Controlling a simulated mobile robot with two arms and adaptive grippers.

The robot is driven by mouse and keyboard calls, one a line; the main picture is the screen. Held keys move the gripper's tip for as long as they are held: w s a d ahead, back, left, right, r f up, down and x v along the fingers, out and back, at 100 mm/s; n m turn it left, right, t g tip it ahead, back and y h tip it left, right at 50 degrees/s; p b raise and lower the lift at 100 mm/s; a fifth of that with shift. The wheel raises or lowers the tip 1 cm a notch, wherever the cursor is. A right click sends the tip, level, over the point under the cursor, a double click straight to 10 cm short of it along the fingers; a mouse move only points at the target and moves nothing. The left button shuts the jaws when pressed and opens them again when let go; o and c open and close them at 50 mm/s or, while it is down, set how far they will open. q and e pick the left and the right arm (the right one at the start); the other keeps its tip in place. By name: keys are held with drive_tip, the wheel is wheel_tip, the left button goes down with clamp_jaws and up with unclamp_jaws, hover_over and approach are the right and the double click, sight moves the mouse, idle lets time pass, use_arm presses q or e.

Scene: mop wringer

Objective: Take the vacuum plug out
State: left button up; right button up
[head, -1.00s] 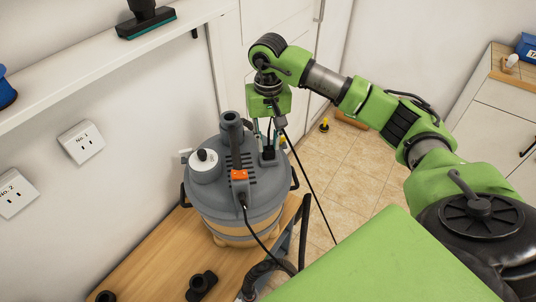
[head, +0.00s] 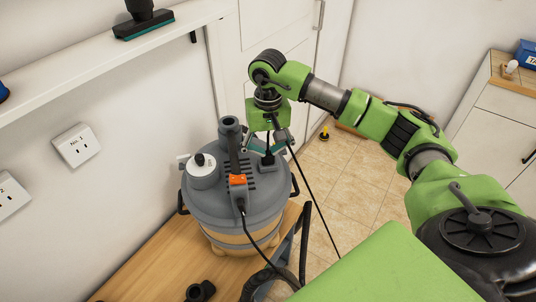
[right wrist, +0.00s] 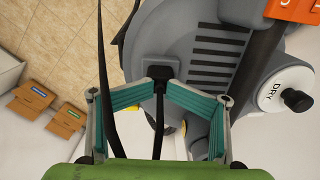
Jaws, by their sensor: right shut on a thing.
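The grey vacuum (head: 240,205) stands on the wooden bench, with an orange switch (head: 238,180) and a white knob on top. The black vacuum plug (head: 267,159) is at the right side of its lid, with a black cable running up from it. My right gripper (head: 268,150) is above the lid, pointing down, shut on the plug. In the right wrist view the plug (right wrist: 160,73) is between the two teal fingertips, against the vacuum's lid. The fingers partly hide where the plug meets the lid. My left gripper is not in view.
A wall socket marked No. 1 (head: 77,146) and another at the left edge are on the white wall. A shelf (head: 100,70) holds a black floor nozzle (head: 143,20). A black hose (head: 265,285) lies by the bench's right edge. Tiled floor is open beyond.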

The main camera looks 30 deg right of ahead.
drive_tip(key=shift+s+a+r, duration=0.1)
drive_tip(key=shift+s, duration=0.15)
clamp_jaws()
drive_tip(key=shift+r, duration=0.2)
drive_tip(key=shift+s+a+r+p, duration=0.1)
drive_tip(key=shift+s+r+p, duration=0.05)
drive_tip(key=shift+r+p, duration=0.15)
drive_tip(key=shift+s+a+r, duration=0.1)
drive_tip(key=shift+s+r, duration=0.1)
drive_tip(key=shift+r, duration=0.15)
drive_tip(key=shift+w+r+p, duration=0.25)
drive_tip(key=shift+r+p, duration=0.1)
drive_tip(key=shift+p, duration=0.05)
drive_tip(key=c, duration=0.5)
unclamp_jaws()
drive_tip(key=o, duration=0.5)
drive_tip(key=shift+o, duration=0.3)
drive_tip(key=shift+w+d, duration=0.2)
